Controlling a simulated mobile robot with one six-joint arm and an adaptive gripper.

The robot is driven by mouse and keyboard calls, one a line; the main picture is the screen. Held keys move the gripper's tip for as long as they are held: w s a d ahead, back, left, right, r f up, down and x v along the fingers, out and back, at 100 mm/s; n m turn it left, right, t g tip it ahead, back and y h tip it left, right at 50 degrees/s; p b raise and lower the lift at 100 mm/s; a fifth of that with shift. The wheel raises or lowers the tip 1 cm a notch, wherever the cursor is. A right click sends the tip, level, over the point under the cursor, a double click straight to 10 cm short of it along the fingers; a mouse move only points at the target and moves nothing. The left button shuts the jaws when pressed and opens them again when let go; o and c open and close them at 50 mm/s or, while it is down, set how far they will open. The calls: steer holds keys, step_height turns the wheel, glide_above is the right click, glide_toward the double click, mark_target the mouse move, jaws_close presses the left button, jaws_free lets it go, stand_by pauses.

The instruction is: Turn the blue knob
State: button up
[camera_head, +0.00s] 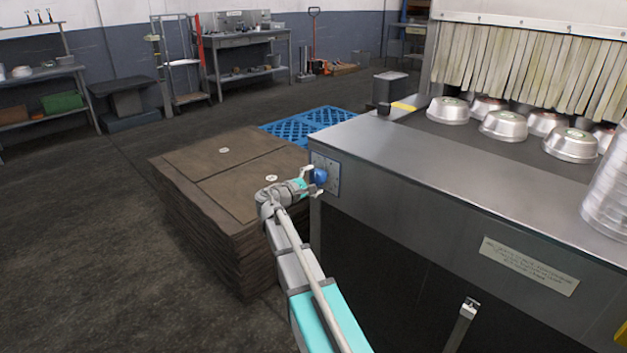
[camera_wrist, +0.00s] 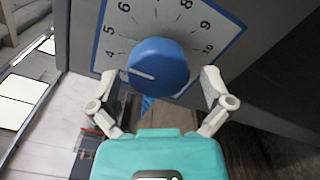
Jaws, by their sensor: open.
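The blue knob (camera_head: 320,176) sits on a dial plate (camera_head: 333,178) at the left end of the metal machine's front face. In the wrist view the knob (camera_wrist: 158,66) is round, with a white pointer line toward its lower left, near the 4 and 5 side of the numbered dial (camera_wrist: 222,22). My gripper (camera_head: 309,182) is at the knob. In the wrist view my gripper (camera_wrist: 162,92) is open, with one finger on each side of the knob's lower part. I cannot tell whether either finger touches it.
The metal machine top (camera_head: 400,150) extends right, with several upturned metal pans (camera_head: 503,125) and a pan stack (camera_head: 607,195). A stack of brown sheets (camera_head: 215,200) stands just left of my arm. A blue pallet (camera_head: 300,126) lies behind. Floor at left is clear.

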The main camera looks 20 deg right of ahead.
steer(key=shift+w+d, duration=0.2)
steer(key=shift+d, duration=0.4)
